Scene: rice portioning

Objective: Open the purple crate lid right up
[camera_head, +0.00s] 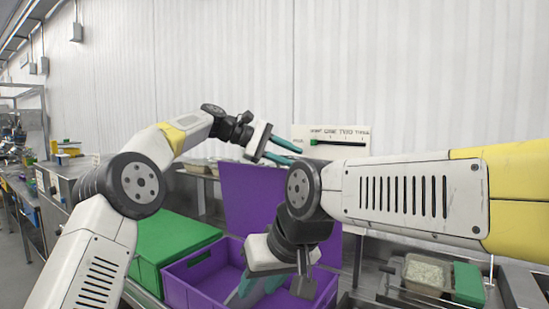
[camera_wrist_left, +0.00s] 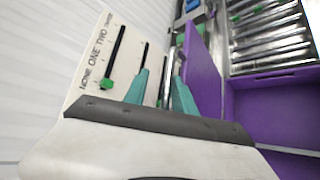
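The purple crate (camera_head: 190,268) stands open at the lower middle of the head view. Its purple lid (camera_head: 246,195) stands raised, about upright, at the crate's back; my right arm hides part of it. The lid (camera_wrist_left: 203,70) also shows in the left wrist view, just right of the fingers. My left gripper (camera_head: 284,152) is open and empty, with teal fingers apart above the lid's upper edge. My right gripper (camera_head: 257,287) points down over the crate's opening, with its teal fingers apart and nothing seen between them. The fingertips are partly hidden.
A green crate (camera_head: 172,240) stands left of the purple one. A white panel with sliders marked ONE TWO (camera_head: 338,140) is on the wall behind my left gripper. A tray of rice (camera_head: 428,273) and a green container (camera_head: 468,284) are at the right.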

